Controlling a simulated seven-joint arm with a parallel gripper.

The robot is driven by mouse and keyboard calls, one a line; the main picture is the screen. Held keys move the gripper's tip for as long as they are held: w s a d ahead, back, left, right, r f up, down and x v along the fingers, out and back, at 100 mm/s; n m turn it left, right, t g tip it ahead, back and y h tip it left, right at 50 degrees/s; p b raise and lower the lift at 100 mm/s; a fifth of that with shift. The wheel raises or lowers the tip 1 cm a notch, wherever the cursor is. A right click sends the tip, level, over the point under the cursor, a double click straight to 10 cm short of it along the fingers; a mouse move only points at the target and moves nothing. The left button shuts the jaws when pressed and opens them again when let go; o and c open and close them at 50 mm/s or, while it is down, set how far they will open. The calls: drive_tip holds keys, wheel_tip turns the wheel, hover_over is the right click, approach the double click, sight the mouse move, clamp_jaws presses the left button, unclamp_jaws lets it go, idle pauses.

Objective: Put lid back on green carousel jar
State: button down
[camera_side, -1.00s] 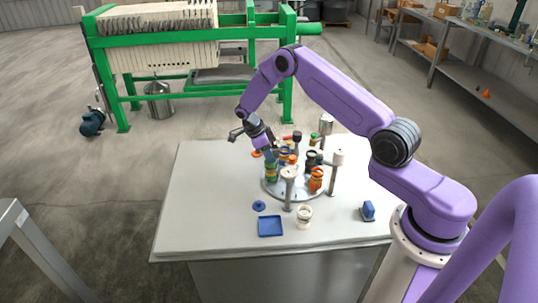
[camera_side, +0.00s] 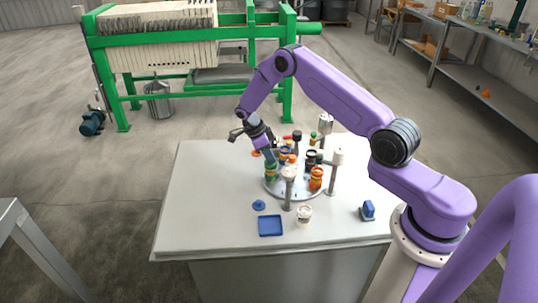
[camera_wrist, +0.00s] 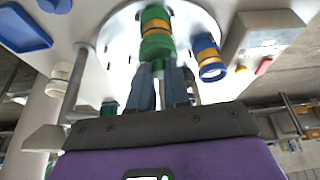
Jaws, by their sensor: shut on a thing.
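The green jar with a yellow-orange band (camera_wrist: 156,22) stands on the round grey carousel (camera_wrist: 118,32); in the side view the green jar (camera_side: 271,173) is at the carousel's left edge. My gripper (camera_wrist: 160,72) is shut, its fingers at the green lid (camera_wrist: 157,46) at the near end of the jar. In the side view my gripper (camera_side: 269,157) is directly above the jar. The lid lines up with the jar and looks to be on or very close to its top; the fingers hide whether it is fully seated.
A blue jar (camera_wrist: 208,58) stands close to the green one. An orange jar (camera_side: 316,178) and pale posts (camera_side: 288,188) crowd the carousel. A blue tray (camera_side: 270,226), a blue disc (camera_side: 259,205), a white jar (camera_side: 304,215) and a blue block (camera_side: 367,210) are on the table.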

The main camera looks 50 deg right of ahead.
idle(0.3)
drive_tip(key=c, duration=0.5)
unclamp_jaws()
drive_tip(key=shift+r, duration=3.5)
clamp_jaws()
